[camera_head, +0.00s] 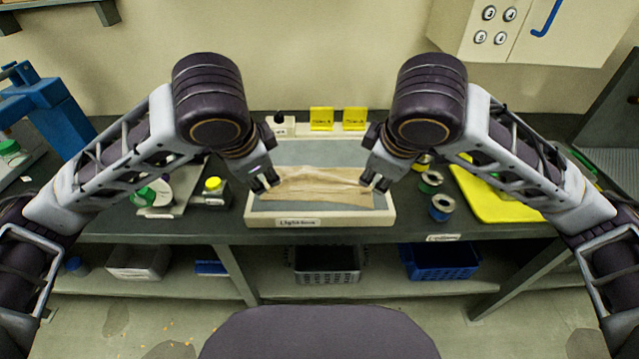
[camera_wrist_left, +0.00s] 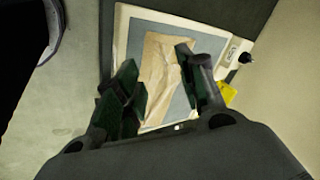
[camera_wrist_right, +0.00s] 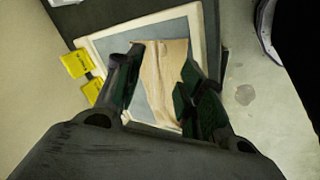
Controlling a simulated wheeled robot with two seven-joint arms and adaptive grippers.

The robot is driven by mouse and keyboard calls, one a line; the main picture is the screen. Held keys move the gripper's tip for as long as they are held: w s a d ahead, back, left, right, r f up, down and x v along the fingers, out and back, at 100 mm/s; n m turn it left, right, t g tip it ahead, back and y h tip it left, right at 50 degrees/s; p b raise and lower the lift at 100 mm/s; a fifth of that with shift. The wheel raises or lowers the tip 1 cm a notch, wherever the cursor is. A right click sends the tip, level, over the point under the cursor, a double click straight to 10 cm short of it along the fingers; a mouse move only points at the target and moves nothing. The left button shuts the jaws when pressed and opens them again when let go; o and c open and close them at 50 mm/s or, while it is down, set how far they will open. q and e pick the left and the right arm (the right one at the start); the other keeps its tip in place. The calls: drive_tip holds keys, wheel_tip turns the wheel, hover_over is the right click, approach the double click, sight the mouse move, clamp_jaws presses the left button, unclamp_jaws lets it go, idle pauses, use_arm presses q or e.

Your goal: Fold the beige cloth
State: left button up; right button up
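The beige cloth (camera_head: 322,187) lies wrinkled on the grey-blue surface of a white-framed tray (camera_head: 262,221) on the bench. My left gripper (camera_head: 265,184) is at the cloth's left end, with its fingers apart. In the left wrist view the cloth (camera_wrist_left: 158,70) shows beyond and between the spread fingers of my left gripper (camera_wrist_left: 160,75). My right gripper (camera_head: 376,182) is at the cloth's right end, also with fingers apart. In the right wrist view the cloth (camera_wrist_right: 163,70) shows between its fingers (camera_wrist_right: 160,75). I cannot tell whether the fingertips touch the cloth.
Yellow tags (camera_head: 321,119) stand at the tray's back edge. Several spools (camera_head: 441,207) and a yellow board (camera_head: 497,196) are to the right. A yellow-capped bottle (camera_head: 213,187) and a green-and-white roll (camera_head: 146,195) are to the left. Bins (camera_head: 327,264) sit on the lower shelf.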

use_arm(q)
drive_tip(key=shift+s+r, duration=0.15)
use_arm(e)
drive_tip(key=shift+s+r, duration=0.15)
